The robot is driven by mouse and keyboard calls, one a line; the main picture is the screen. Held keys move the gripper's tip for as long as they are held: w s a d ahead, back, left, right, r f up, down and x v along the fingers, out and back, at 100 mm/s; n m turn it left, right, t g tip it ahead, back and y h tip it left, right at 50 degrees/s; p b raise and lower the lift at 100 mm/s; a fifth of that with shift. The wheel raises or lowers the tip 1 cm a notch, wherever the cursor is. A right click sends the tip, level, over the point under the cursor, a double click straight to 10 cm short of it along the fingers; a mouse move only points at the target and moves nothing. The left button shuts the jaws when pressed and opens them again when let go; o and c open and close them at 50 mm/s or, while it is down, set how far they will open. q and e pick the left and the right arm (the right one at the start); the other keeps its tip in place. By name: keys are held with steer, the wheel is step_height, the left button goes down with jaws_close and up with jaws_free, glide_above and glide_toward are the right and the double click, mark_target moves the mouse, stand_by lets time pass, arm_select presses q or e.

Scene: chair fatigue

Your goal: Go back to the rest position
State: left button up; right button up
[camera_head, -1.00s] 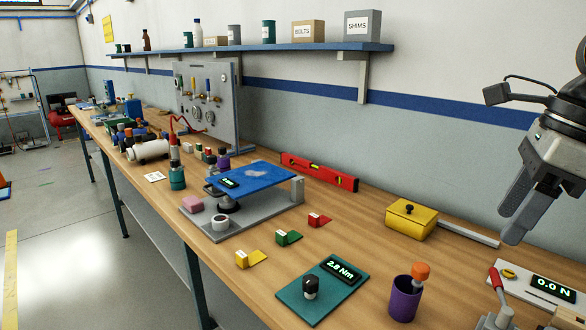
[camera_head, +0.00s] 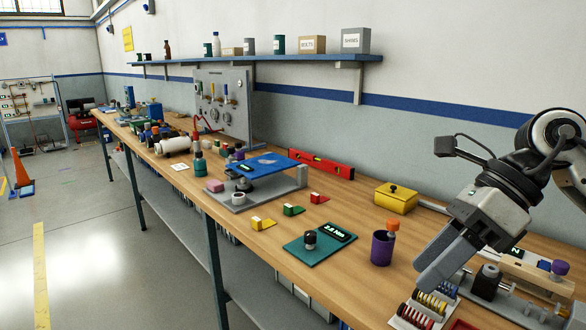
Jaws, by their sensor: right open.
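My right gripper (camera_head: 440,262) comes in from the right in the head view. Its grey fingers point down and to the left, above the right part of the workbench (camera_head: 350,210). It is open, and I see nothing between its fingers. The purple cup (camera_head: 382,248) with an orange-capped tool stands just left of the fingers, apart from them in the picture. My left gripper is not in view.
Coloured springs on a tray (camera_head: 430,306) lie below the fingers. A teal torque plate (camera_head: 318,238), a yellow box (camera_head: 396,198), a red level (camera_head: 322,168) and a blue-topped fixture (camera_head: 262,163) stand on the bench. A shelf (camera_head: 300,66) runs along the wall.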

steer(key=s+a+f+m+g+y, duration=0.15)
steer(key=a+m+y, duration=0.35)
steer(key=a+y, duration=0.65)
steer(key=w+d+f+m+t+h, duration=0.4)
steer(key=f+m+t, duration=0.55)
steer(key=m, duration=0.65)
steer(key=w+d+f+m+t+h, duration=0.1)
steer(key=d+f+m+t+h, duration=0.1)
steer(key=f+m+t+h, duration=1.05)
steer(key=s+d+f+m+g, duration=0.2)
steer(key=s+f+m+g, duration=0.8)
steer(key=s+f+m, duration=0.2)
step_height(320, 180, down, 4)
steer(key=shift+s+d+r, duration=0.2)
steer(key=shift+s+d, duration=0.15)
steer(key=shift+s, duration=0.75)
